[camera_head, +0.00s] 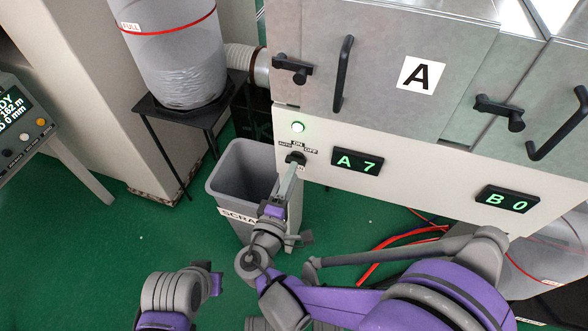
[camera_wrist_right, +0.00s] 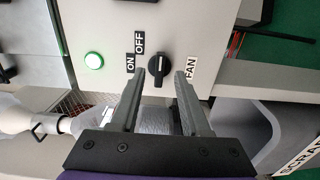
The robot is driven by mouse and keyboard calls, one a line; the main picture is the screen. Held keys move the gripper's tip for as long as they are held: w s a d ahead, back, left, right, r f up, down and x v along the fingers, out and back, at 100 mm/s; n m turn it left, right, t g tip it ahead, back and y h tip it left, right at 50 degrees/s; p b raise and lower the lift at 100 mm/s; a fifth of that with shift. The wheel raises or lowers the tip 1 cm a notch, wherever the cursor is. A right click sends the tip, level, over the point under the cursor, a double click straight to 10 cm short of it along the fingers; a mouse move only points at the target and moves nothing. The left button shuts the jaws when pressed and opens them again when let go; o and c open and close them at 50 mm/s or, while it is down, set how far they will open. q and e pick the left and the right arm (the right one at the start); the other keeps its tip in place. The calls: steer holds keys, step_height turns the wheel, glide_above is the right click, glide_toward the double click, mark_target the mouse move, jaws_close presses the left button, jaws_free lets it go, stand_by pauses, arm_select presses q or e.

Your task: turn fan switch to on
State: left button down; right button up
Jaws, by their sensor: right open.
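The fan switch (camera_head: 296,157) is a black rotary knob on the machine's pale front panel, with ON and OFF printed above it. In the right wrist view the knob (camera_wrist_right: 158,71) has a white mark at its picture-top end, on the OFF label's side. My right gripper (camera_head: 291,169) reaches up to the switch and partly hides it. In its wrist view the two open fingers (camera_wrist_right: 168,72) frame the knob, the left finger close to it; I cannot tell whether they touch.
A green lamp (camera_head: 298,127) glows above the switch. A grey scrap bin (camera_head: 232,180) stands close below and left. Black door handles (camera_head: 342,75) stick out above the panel. Red hoses (camera_head: 400,238) lie below.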

arm_select(q)
steer(key=shift+r, duration=0.3)
arm_select(e)
steer(key=v, duration=0.8)
steer(key=shift+s, duration=0.2)
steer(key=d+f+m+g, duration=0.2)
steer(key=d+f+g, duration=0.15)
steer(key=d, duration=0.45)
steer(key=d+f+m+g, duration=0.2)
steer(key=d+m+g, duration=0.15)
steer(key=d, duration=0.35)
steer(key=s+d+f+m+g+y, duration=0.2)
steer(key=s+d+m+g+y, duration=0.35)
steer(key=s+m, duration=0.5)
arm_select(q)
step_height(320, 180, up, 20)
steer(key=w+p, duration=0.1)
steer(key=p, duration=1.7)
steer(key=shift+w+r+t, duration=0.2)
steer(key=shift+w+t, duration=0.2)
arm_select(e)
step_height(320, 180, up, 20)
steer(key=n, duration=0.1)
steer(key=shift+s+r+n+t, duration=0.2)
steer(key=shift+r+n+t, duration=0.05)
steer(key=shift+n+t, duration=0.1)
